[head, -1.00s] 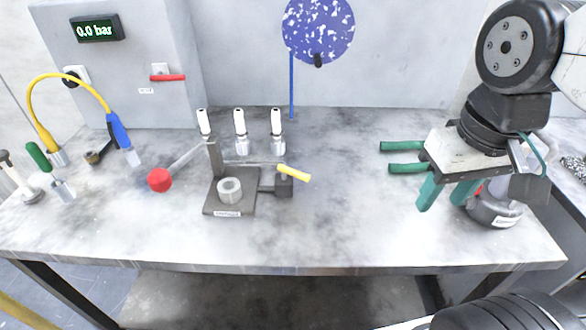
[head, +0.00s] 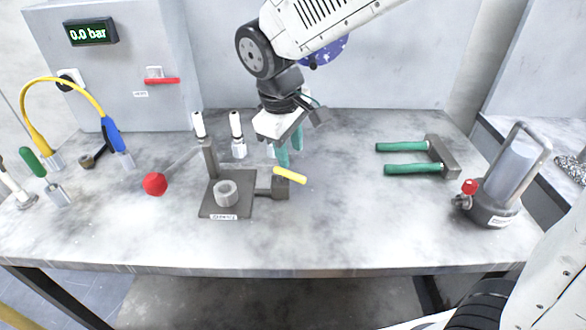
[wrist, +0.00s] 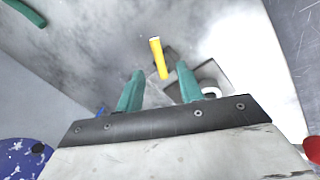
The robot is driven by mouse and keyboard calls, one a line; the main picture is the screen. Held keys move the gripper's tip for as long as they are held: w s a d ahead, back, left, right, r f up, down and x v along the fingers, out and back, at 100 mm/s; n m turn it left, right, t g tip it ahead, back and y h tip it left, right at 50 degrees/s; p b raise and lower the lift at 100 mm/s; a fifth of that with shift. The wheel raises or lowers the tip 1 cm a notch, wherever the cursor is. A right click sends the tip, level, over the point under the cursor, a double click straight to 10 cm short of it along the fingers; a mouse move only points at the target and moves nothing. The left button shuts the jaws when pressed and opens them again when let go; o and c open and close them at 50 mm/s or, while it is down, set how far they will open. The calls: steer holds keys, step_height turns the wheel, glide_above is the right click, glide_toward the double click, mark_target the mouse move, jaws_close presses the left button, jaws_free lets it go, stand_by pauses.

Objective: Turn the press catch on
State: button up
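The small dark press (head: 226,195) stands on the bench left of centre, with a pale ring on its base and a red-knobbed lever (head: 155,184). A yellow handle (head: 290,175), which I take for the catch, sticks out from the block at its right side. My gripper (head: 290,148) is just above and behind the yellow handle in the head view. In the wrist view, the gripper (wrist: 159,72) has its two green fingers apart with nothing between them. There the yellow handle (wrist: 158,57) shows beyond the fingertips, in line with the gap. I see no contact.
White-topped cylinders (head: 238,135) stand behind the press, one partly hidden by my gripper. A wall box with a red lever (head: 162,80) reads 0.0 bar. The front bench is clear.

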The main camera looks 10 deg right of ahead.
mark_target(294, 174)
steer(key=f, duration=0.2)
steer(key=w+f, duration=0.1)
steer(key=f, duration=0.1)
steer(key=d+f, duration=0.1)
steer(key=f, duration=0.2)
steer(key=shift+w+f, duration=0.1)
steer(key=shift+w, duration=0.15)
jaws_close()
